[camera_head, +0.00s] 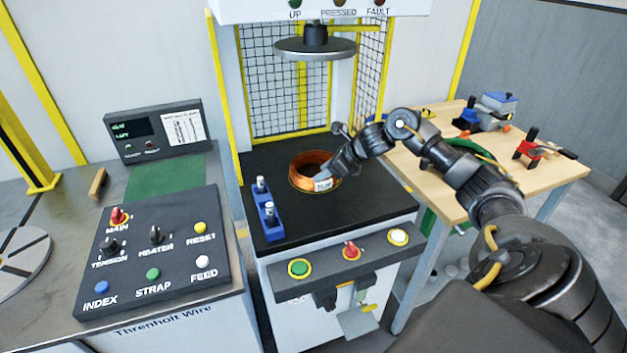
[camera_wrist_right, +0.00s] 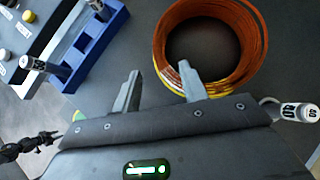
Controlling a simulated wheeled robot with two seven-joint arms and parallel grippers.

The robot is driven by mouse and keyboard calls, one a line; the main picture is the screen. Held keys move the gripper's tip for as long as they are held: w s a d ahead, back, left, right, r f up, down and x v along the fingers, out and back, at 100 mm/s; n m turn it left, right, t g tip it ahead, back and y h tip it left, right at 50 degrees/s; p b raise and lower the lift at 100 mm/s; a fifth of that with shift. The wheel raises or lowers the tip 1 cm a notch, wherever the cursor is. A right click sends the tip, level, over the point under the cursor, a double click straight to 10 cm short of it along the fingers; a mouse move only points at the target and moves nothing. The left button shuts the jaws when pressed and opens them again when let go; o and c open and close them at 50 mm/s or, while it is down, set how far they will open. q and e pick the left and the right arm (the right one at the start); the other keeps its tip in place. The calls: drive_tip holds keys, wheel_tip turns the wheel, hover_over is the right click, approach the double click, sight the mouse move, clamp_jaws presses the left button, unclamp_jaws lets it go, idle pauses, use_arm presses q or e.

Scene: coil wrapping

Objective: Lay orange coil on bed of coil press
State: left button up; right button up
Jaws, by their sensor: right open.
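The orange coil (camera_head: 301,161) lies flat on the black bed (camera_head: 372,210) of the coil press, under the raised round press plate (camera_head: 315,48). My right gripper (camera_head: 325,182) is at the coil's near right side, low over the bed. In the right wrist view the coil (camera_wrist_right: 254,50) is beyond the open fingers of my right gripper (camera_wrist_right: 158,85). One finger overlaps the coil's near edge in the picture; the other is outside the ring. I cannot tell whether either touches it. My left gripper is not in view.
A blue holder (camera_head: 268,217) with white-capped pieces stands on the bed's left edge. A button panel (camera_head: 345,258) runs along the press front. A control console (camera_head: 150,255) is at left. A wooden table (camera_head: 540,176) with tools is at right.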

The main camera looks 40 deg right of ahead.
drive_tip(key=shift+b+v, duration=0.35)
drive_tip(key=shift+v, duration=1.95)
